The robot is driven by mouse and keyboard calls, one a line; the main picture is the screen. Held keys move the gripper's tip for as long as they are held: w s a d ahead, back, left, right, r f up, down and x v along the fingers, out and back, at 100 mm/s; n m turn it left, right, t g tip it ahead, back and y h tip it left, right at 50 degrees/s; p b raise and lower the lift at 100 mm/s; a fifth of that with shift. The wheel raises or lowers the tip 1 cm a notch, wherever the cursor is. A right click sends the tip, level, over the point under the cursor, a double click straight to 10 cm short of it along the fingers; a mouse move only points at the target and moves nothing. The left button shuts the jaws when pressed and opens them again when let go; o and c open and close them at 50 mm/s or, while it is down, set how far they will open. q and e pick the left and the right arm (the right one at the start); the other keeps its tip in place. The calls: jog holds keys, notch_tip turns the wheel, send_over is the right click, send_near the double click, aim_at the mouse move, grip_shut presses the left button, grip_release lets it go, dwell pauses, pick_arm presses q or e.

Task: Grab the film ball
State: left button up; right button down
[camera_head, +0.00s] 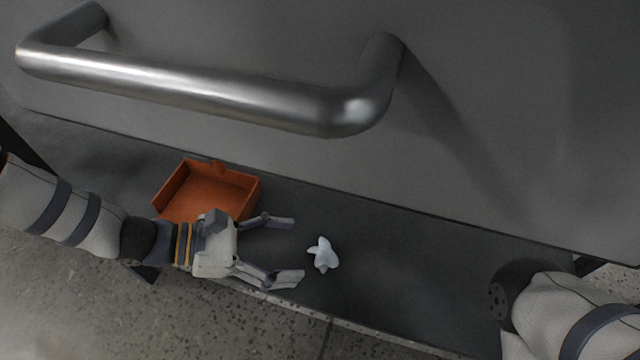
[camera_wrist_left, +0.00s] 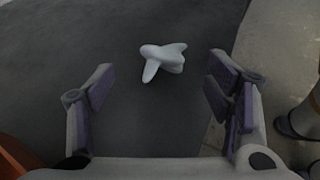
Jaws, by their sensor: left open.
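The film ball (camera_head: 323,254) is a small crumpled white piece lying on the dark surface in the head view. It also shows in the left wrist view (camera_wrist_left: 163,58), ahead of the fingers and roughly centred between them. My left gripper (camera_head: 289,250) is open and empty, with its fingertips just left of the film ball and apart from it. In the left wrist view its two fingers (camera_wrist_left: 163,88) are spread wide. My right arm shows at the lower right of the head view, but its gripper is out of view.
An orange tray (camera_head: 256,187) sits behind my left gripper on the dark surface (camera_head: 420,275). A large metal handle (camera_head: 200,85) on a grey panel (camera_head: 480,110) spans the top. Speckled floor (camera_head: 110,300) lies in front. The dark surface right of the film ball is clear.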

aim_at(315, 255)
pick_arm(q)
jog(key=x, duration=0.2)
jog(key=b+x, duration=0.1)
jog(key=x, duration=0.1)
jog(key=b+x, duration=0.1)
jog(key=x, duration=0.1)
jog(key=shift+s+d+f, duration=0.15)
jog(key=shift+s+d, duration=0.2)
jog(key=shift+d, duration=0.05)
jog(key=c, duration=1.2)
